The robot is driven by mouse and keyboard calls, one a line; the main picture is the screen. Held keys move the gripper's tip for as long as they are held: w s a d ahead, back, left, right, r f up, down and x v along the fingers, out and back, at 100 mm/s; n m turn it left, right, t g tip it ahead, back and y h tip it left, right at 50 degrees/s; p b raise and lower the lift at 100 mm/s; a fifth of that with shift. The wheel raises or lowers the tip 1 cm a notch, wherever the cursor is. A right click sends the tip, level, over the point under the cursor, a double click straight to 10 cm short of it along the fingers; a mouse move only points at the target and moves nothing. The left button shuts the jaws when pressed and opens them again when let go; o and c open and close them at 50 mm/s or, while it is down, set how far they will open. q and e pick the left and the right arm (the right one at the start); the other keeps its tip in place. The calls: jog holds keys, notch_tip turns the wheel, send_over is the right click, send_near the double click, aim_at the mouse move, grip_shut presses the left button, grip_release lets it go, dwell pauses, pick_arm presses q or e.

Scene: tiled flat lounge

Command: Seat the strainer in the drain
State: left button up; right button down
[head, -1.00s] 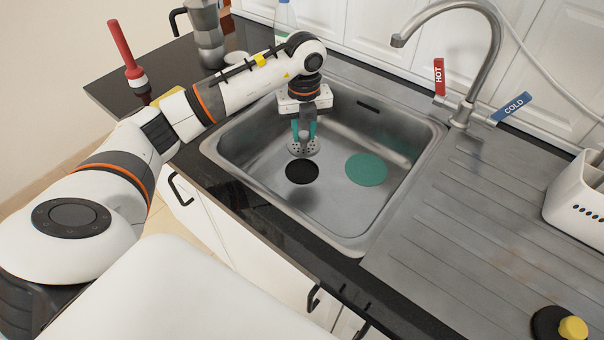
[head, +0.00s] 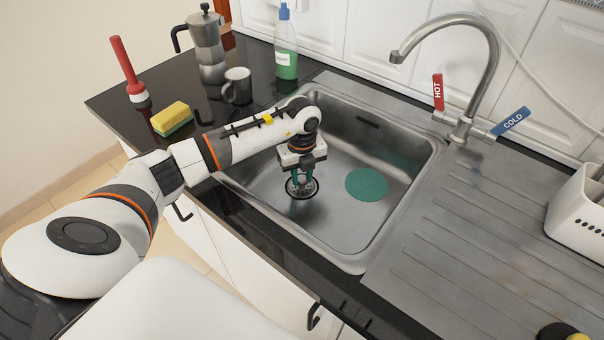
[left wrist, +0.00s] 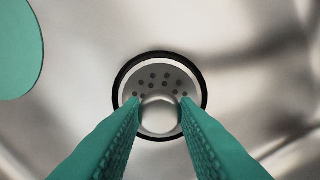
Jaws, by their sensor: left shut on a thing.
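The strainer (head: 304,187) is a round metal disc with small holes and a knob on top. My left gripper (head: 301,178) points down into the sink and is shut on the knob. In the left wrist view, the gripper's green fingers (left wrist: 160,112) flank the knob, and the strainer (left wrist: 155,77) lies within the black ring of the drain (left wrist: 203,89). A dark rim of the drain shows all round the strainer. The strainer looks level; I cannot tell whether it rests fully down. My right gripper is not in view.
A green disc (head: 366,185) lies on the sink floor (head: 335,225), right of the drain; it also shows in the left wrist view (left wrist: 18,50). The tap (head: 490,60) arches over the back. A sponge (head: 172,118), mug (head: 238,86), moka pot (head: 206,45) and bottle (head: 285,50) stand on the counter.

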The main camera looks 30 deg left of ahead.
aim_at(302, 179)
pick_arm(q)
jog(key=shift+f, duration=0.1)
jog(key=o, duration=1)
jog(key=shift+c, duration=0.2)
jog(key=shift+r, duration=0.3)
notch_tip(302, 179, up, 12)
